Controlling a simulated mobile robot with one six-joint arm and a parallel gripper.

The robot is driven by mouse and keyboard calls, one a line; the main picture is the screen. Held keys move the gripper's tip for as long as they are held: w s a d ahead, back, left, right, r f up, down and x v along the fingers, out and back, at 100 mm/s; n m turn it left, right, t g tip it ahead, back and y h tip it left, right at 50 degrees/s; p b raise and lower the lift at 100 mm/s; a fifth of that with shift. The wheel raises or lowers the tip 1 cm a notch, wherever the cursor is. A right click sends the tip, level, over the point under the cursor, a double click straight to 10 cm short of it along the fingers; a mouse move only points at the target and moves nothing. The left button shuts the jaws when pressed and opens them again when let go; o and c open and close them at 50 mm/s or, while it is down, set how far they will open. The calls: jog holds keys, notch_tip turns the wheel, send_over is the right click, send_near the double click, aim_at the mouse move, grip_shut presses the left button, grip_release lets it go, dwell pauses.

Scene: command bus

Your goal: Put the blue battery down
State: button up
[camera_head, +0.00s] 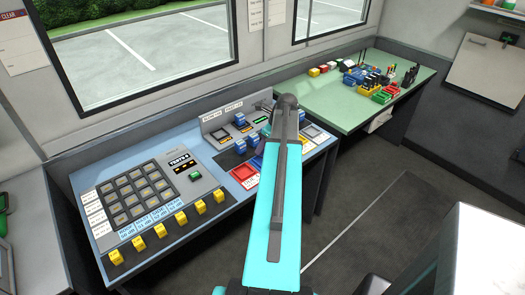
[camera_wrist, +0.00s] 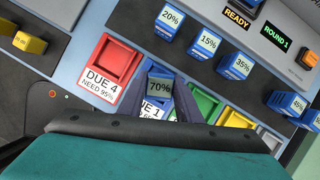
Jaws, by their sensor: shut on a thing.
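A blue battery (camera_wrist: 159,87) marked 70% is between the fingers of my gripper (camera_wrist: 160,97) in the wrist view, and the gripper is shut on it. A white label reading "1" (camera_wrist: 152,109) shows just below the battery, between the fingers. The tray of that label is mostly hidden, and I cannot tell whether the battery touches it. The red tray (camera_wrist: 113,68), marked DUE 4 NEED 95%, lies to the left. A green tray (camera_wrist: 203,105) lies to the right. In the head view my arm hides the gripper and the held battery.
Other blue batteries marked 20% (camera_wrist: 169,20), 15% (camera_wrist: 207,42) and 35% (camera_wrist: 238,66) stand behind the trays. A yellow tray (camera_wrist: 235,118) is right of the green one. The blue console (camera_head: 150,235) has yellow blocks along its front. A green table (camera_head: 345,118) holds small items.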

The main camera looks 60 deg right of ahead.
jog(key=shift+f+p, duration=0.5)
jog(key=shift+f, duration=0.85)
jog(key=shift+f, duration=0.15)
jog(key=o, duration=1.2)
jog(key=shift+c, duration=0.2)
jog(key=shift+r, duration=0.2)
jog(key=b+v, duration=0.2)
jog(key=v, duration=1)
jog(key=shift+b, duration=0.3)
